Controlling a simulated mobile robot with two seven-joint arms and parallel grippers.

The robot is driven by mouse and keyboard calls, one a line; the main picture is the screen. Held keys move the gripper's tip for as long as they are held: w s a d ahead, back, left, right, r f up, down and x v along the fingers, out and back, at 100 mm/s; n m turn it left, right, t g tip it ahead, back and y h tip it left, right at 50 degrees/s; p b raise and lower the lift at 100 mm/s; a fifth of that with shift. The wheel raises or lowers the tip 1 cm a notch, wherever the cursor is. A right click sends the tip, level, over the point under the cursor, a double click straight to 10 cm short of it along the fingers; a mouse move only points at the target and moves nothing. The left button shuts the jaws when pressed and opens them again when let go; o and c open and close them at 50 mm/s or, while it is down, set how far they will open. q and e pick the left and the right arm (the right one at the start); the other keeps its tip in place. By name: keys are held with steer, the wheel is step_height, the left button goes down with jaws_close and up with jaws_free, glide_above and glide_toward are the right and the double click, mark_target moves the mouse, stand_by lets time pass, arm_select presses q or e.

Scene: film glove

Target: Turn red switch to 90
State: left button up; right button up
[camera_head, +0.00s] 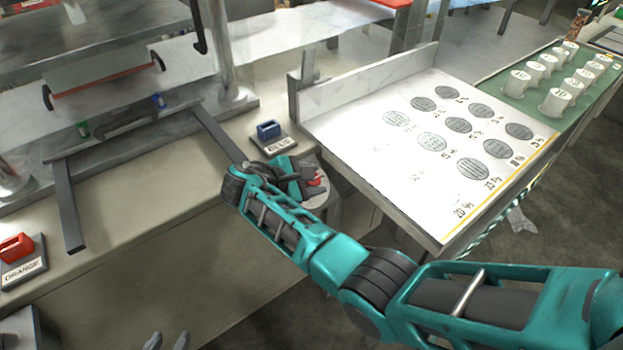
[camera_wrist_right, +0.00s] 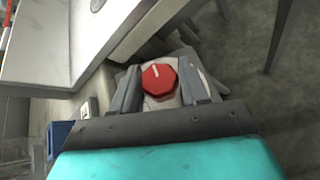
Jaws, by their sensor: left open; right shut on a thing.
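The red switch is an octagonal red knob (camera_wrist_right: 158,77) with a white line on its face, seen in the right wrist view. The line points nearly straight up in that picture, tilted slightly left. My right gripper (camera_wrist_right: 161,90) has one finger on each side of the knob and is shut on it. In the head view the knob shows as a small red patch (camera_head: 317,181) at my right gripper (camera_head: 303,178), partly hidden by it. My left gripper (camera_head: 167,342) is open and empty at the bottom edge; only its fingertips show.
An orange switch (camera_head: 16,247) labelled ORANGE is at far left. A white board with printed ovals (camera_head: 400,165) stands right of the gripper. White cups stand on a green tray (camera_head: 497,78).

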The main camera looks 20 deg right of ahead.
steer(key=o, duration=0.9)
steer(key=shift+d, duration=0.1)
steer(key=shift+o, duration=0.2)
steer(key=v, duration=1.3)
steer(key=shift+p, duration=0.4)
steer(key=shift+f, duration=0.1)
